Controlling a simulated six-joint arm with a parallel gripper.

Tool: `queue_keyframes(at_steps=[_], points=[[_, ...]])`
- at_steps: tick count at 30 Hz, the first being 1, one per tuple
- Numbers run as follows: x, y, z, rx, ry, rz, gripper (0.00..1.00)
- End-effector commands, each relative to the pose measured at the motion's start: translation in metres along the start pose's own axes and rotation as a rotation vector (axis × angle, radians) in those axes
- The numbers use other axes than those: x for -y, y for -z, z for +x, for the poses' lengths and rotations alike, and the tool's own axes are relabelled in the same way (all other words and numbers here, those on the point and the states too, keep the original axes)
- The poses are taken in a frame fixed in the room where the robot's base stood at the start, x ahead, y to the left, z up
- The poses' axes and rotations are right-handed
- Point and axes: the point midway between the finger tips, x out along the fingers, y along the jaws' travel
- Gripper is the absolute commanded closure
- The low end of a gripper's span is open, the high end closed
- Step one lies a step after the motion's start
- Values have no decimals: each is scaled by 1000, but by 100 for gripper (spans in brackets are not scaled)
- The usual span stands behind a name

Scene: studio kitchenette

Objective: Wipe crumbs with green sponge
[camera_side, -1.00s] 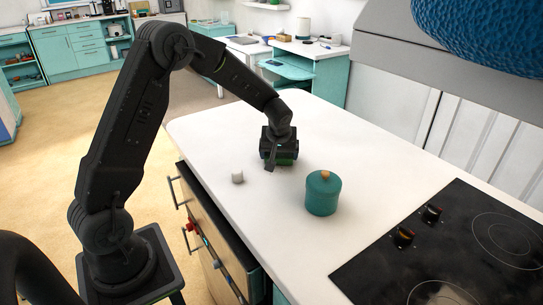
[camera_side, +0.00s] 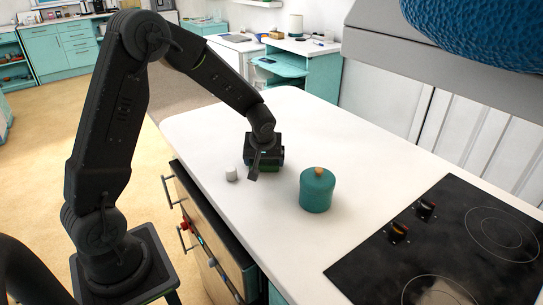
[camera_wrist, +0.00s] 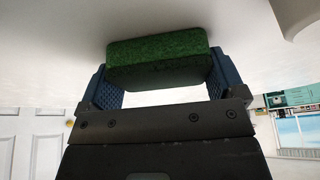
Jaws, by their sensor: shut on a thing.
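The green sponge (camera_wrist: 158,60) is between the two blue fingers of my gripper (camera_wrist: 160,78) in the wrist view. The fingers press on its two ends. In the side view my gripper (camera_side: 264,160) points down, low over the white counter (camera_side: 400,175). I cannot tell whether the sponge touches the counter. I can make out no crumbs in either view.
A teal canister with an orange knob (camera_side: 317,190) stands on the counter, right of my gripper. A small white object (camera_side: 231,174) sits close on its left, near the drawer-side edge. A black cooktop (camera_side: 440,245) lies at the right. The counter's far part is clear.

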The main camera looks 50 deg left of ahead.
Motion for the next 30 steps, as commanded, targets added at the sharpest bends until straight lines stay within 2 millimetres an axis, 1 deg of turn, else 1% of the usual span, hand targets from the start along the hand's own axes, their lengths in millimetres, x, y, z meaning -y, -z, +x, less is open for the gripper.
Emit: queue_keyframes(at_steps=[1,6,8,9,10,24,30], points=[[5,-3,-1,3,3,-1,30],[17,-12,-5,2,3,0,30],[15,-9,-8,0,2,-1,30],[15,-3,-20,-4,-2,-4,30],[15,-1,-25,-3,-2,-3,30],[14,14,-62,-1,-1,0,30],[14,19,-75,1,0,0,30]])
